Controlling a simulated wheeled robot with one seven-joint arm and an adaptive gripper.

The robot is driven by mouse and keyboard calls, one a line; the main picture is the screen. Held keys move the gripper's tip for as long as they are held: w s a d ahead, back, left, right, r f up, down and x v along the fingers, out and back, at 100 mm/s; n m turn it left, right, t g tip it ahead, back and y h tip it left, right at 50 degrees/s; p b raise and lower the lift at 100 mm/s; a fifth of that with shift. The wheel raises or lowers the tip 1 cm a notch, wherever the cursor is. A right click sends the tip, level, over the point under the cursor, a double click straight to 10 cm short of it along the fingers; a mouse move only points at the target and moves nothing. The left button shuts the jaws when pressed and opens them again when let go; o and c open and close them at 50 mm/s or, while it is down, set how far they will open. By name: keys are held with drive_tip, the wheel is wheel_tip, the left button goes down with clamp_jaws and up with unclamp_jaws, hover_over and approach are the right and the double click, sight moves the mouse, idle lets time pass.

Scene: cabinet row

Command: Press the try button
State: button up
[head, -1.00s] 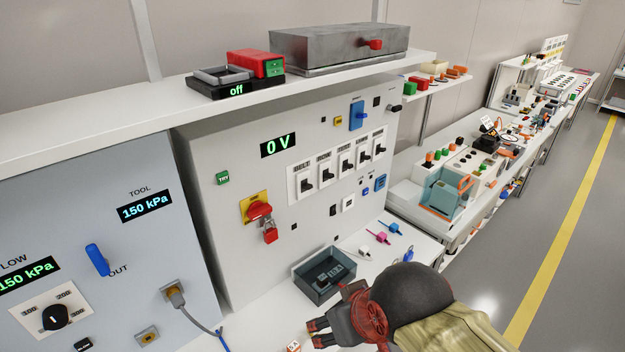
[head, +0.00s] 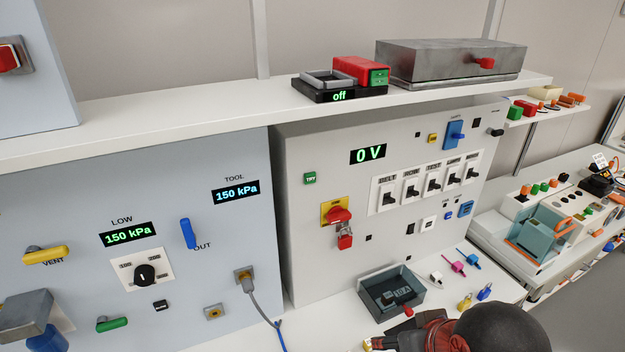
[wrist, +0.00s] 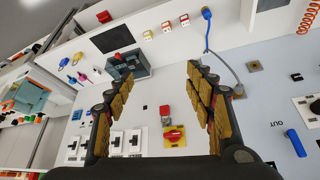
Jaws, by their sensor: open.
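I cannot make the button out in the wrist view. My gripper (wrist: 161,78) is open and empty, with its two padded fingers apart. In the head view it shows only partly at the bottom edge, well below and right of the button.
A red padlock (head: 345,240) hangs under the rotary switch. A dark open bin (head: 410,308) stands on the bench before the panel. A blue-grey panel (head: 90,200) with a plugged-in cable (head: 262,305) is at left. A shelf (head: 200,120) overhangs both panels.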

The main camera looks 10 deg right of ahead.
drive_tip(key=shift+c, duration=1.4)
